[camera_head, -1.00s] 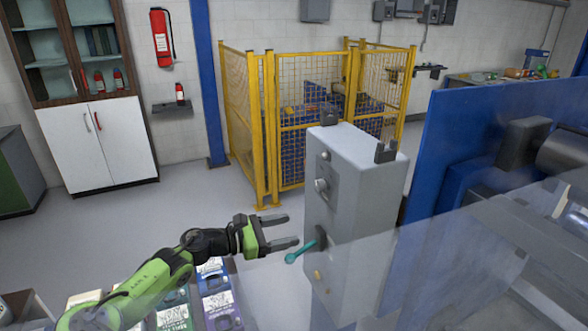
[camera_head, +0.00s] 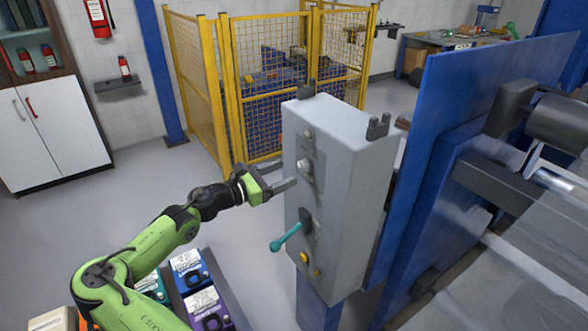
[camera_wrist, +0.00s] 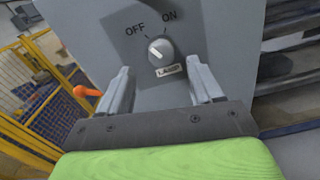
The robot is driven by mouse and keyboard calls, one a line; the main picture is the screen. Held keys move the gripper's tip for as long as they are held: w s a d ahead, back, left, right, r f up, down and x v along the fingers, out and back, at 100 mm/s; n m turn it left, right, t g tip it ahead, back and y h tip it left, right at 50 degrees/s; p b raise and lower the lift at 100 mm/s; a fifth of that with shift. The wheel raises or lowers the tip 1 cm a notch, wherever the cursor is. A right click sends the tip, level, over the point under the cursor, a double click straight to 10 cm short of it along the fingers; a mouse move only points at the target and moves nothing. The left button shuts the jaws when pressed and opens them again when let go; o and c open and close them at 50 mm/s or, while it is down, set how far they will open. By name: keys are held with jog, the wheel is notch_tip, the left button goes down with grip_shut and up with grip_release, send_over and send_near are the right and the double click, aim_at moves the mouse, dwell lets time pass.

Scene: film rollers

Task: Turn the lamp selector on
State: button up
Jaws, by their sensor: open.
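The lamp selector (camera_wrist: 160,52) is a small grey-white round knob on the grey control box (camera_wrist: 110,35). OFF and ON are printed above it and a small label sits below it. Its mark appears to point up-left, toward OFF. In the head view, a silver knob (camera_head: 305,168) shows on the front of the control box (camera_head: 350,190). My gripper (camera_wrist: 160,78) is open, one finger to each side below the selector, with nothing between them. In the head view my gripper (camera_head: 284,186) is close to the box front, just below-left of the silver knob; contact cannot be told.
A teal-handled lever (camera_head: 288,237) sticks out of the box below my gripper, with a yellow button (camera_head: 304,257) under it. A yellow mesh cage (camera_head: 260,85) stands behind. A blue panel (camera_head: 470,130) is at the right. An orange knob-like part (camera_wrist: 86,92) shows left of my fingers.

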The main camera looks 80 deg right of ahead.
aim_at(300, 167)
jog(key=x, duration=0.4)
jog(key=shift+s+d, duration=0.25)
jog(key=shift+s, duration=0.05)
jog(key=c, duration=1.1)
